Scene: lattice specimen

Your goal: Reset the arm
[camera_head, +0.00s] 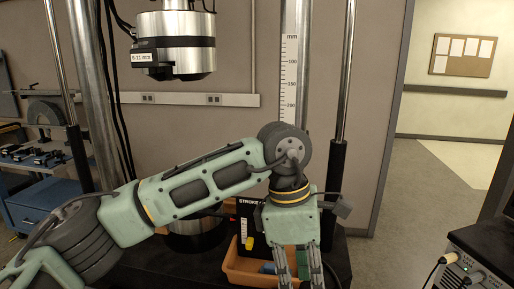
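My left arm (200,188) is pale green with dark joints. It comes in from the lower left, reaches across the front of the testing machine and bends down at a dark grey wrist joint. My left gripper (298,272) points down over an orange tray (237,268). Its two dark fingers run off the bottom edge, so the fingertips are hidden and I cannot tell how far apart they are. A small green thing shows beside the fingers, partly covered. My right gripper is not in view.
The machine's upper steel cylinder (176,45) hangs above the arm, its lower platen (196,238) behind it. Steel columns and a scale (289,75) stand close to the arm. A blue cart (38,200) is at left, a cabled instrument box (480,258) at lower right. Open floor lies at right.

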